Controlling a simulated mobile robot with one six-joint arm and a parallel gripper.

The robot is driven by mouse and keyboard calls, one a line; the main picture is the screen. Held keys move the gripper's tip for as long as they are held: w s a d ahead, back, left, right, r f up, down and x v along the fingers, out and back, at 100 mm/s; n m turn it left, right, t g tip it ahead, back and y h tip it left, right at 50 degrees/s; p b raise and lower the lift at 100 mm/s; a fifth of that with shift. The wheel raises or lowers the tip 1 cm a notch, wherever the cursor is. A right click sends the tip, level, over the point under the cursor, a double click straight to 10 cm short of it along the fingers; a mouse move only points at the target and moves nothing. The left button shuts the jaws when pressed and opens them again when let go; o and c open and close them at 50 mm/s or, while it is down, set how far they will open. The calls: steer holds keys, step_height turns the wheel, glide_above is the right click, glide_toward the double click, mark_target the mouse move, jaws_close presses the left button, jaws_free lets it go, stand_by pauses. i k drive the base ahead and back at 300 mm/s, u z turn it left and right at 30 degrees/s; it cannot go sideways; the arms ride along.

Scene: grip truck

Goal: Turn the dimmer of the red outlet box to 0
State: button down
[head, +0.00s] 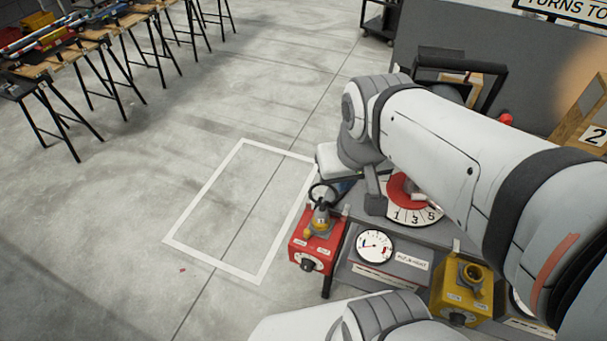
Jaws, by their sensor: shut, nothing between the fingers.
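The red outlet box (316,246) stands at the left end of the grey panel, near the picture's middle. A dark round knob (308,265), apparently its dimmer, is low on its front between small white labels. Its setting is too small to read. A yellow-and-grey fitting with a dark ring (322,193) sits on top of the box. My gripper (375,203) shows as a small grey part below my wrist, above and right of the red box and apart from the knob. It is shut and empty. My arm hides part of the panel behind it.
A round gauge (374,246) lies right of the red box, and a yellow outlet box (462,291) is further right. A red-and-white numbered dial (412,205) is partly hidden by my arm. Open floor with a white outlined rectangle (205,257) lies left.

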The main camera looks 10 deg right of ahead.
mark_target(306, 264)
steer(key=z, duration=0.55)
steer(key=k, duration=1.35)
steer(key=u, duration=0.4)
steer(key=i, duration=0.95)
